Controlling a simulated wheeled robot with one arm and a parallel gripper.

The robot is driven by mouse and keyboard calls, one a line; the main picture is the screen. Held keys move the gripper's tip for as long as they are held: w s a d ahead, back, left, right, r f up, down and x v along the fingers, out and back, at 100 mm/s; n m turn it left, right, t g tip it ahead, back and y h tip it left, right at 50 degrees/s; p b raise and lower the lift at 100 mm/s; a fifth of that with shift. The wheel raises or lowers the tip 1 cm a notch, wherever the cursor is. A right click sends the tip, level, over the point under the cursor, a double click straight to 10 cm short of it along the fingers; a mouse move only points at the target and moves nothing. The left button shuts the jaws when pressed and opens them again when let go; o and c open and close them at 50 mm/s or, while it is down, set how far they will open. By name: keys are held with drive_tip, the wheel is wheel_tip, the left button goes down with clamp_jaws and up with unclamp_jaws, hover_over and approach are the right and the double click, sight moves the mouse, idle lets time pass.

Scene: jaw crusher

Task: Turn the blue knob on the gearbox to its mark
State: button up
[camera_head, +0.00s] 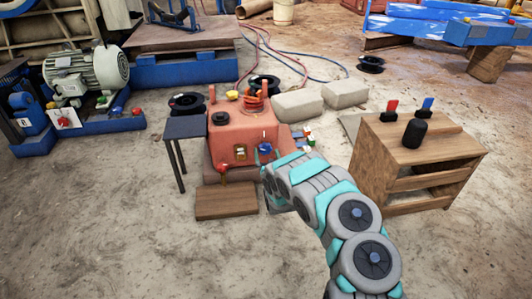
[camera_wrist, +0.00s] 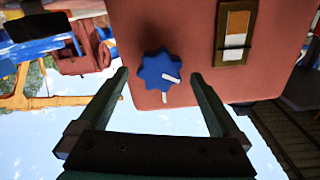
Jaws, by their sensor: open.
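The gearbox (camera_head: 235,130) is a reddish box in the middle of the head view. Its face (camera_wrist: 190,30) fills the upper middle of the wrist view. The blue knob (camera_wrist: 160,70) is star-shaped with a white pointer line aimed to the right and slightly down. A white mark (camera_wrist: 165,97) is on the gearbox face just below the knob. The knob also shows in the head view (camera_head: 265,149), small beside my arm. My gripper (camera_wrist: 165,75) is open, with one finger on each side of the knob and apart from it. In the head view my arm hides the gripper's tips.
A sight plate (camera_wrist: 235,32) in white and orange-brown is right of the knob. A red valve handle (camera_head: 223,169) is at the gearbox's lower left. A small dark table (camera_head: 186,127) stands left of it, a wooden cabinet (camera_head: 400,160) right.

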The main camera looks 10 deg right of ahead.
drive_tip(key=shift+w, duration=0.9)
drive_tip(key=c, duration=1.3)
drive_tip(key=shift+c, duration=0.2)
